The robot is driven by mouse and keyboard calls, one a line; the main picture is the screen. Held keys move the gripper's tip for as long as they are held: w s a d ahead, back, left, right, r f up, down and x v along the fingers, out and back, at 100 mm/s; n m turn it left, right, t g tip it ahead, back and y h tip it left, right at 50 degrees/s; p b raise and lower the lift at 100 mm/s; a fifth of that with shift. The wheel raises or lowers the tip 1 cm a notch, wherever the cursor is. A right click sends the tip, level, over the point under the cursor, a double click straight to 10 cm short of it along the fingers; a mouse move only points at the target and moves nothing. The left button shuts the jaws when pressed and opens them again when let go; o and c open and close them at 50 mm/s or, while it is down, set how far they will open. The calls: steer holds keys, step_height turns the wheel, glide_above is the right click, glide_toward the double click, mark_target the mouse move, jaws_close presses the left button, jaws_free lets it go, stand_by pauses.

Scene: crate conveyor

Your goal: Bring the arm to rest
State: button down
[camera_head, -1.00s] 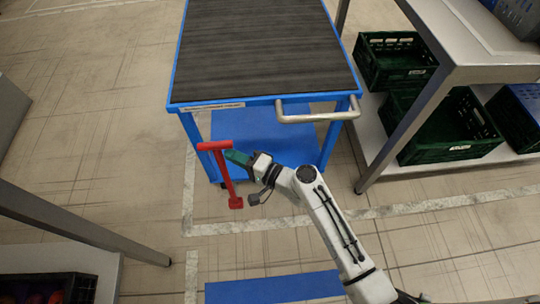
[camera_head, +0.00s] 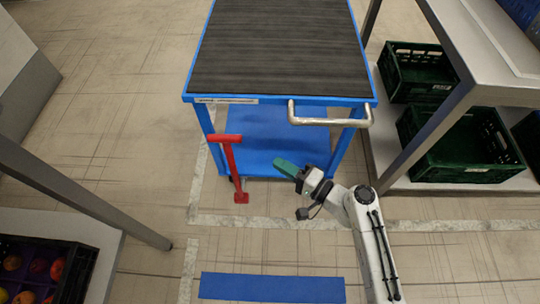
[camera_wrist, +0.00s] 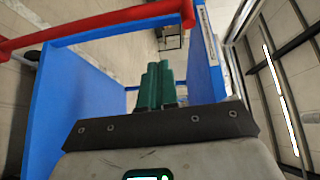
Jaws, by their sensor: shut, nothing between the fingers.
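My gripper (camera_head: 287,168) is in the middle of the head view, in front of the blue cart. Its green fingers are shut with nothing between them. In the wrist view the closed green fingers (camera_wrist: 154,86) point at the cart's open lower part, between its blue legs. My white arm reaches in from the lower right, bent at the elbow.
The blue cart (camera_head: 280,99) has a dark ribbed top and a metal handle (camera_head: 330,121). A red T-shaped bar (camera_head: 232,165) stands left of my gripper. Right, a metal table (camera_head: 462,50) holds green crates (camera_head: 460,165) below. A fruit crate (camera_head: 85,262) is lower left. A blue strip (camera_head: 270,288) lies on the floor.

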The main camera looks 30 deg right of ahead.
steer(key=shift+s+d, duration=0.25)
steer(key=shift+s, duration=0.3)
steer(key=s+a+f+n+g, duration=0.4)
steer(key=s+f+n+g, duration=0.1)
steer(key=s+n+g, duration=0.45)
steer(key=s+d+r+n+g+h, duration=0.1)
steer(key=s+d+r+g+h, duration=0.1)
steer(key=s+d+g+h, duration=0.25)
steer(key=s+d+r+n+g+h, duration=0.1)
steer(key=s+d+r+n+h, duration=0.15)
steer(key=s+d, duration=0.35)
step_height(320, 180, up, 25)
steer(key=s+h+p, duration=0.1)
steer(key=p, duration=2.4)
steer(key=shift+s+r+m+p, duration=0.15)
steer(key=shift+s+m+p, duration=0.15)
steer(key=shift+m+p, duration=0.1)
